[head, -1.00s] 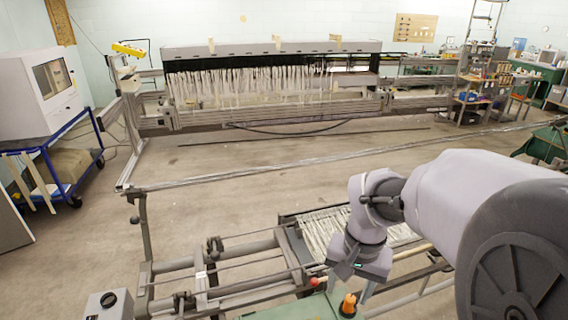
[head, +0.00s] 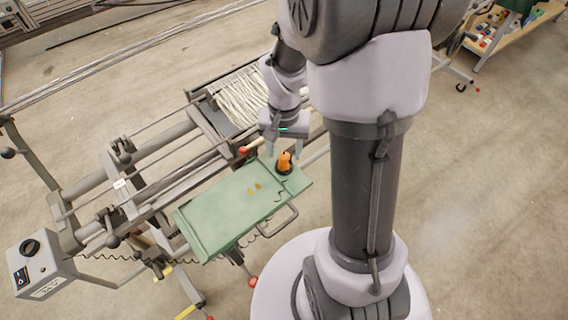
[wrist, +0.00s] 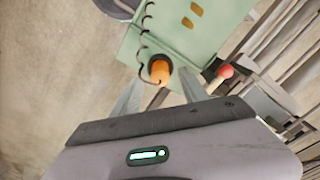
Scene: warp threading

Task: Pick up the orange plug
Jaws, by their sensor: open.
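The orange plug (head: 285,161) stands at the far right corner of a green tray (head: 213,217), with a dark ring around its base. In the wrist view the plug (wrist: 160,70) shows just beyond the fingertips, with a dark coiled cord beside it. My gripper (head: 283,150) is open and empty, its fingers pointing down close to the plug. In the wrist view my gripper (wrist: 160,88) has one finger on either side of the plug's line. I cannot tell whether either finger touches it.
Two small orange-yellow marks (head: 253,187) are on the tray. A red knob (head: 243,150) sits beside the tray, near my gripper. A frame of white threads (head: 245,97) lies behind. A grey control box (head: 40,262) is at the left. Open floor lies to the right.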

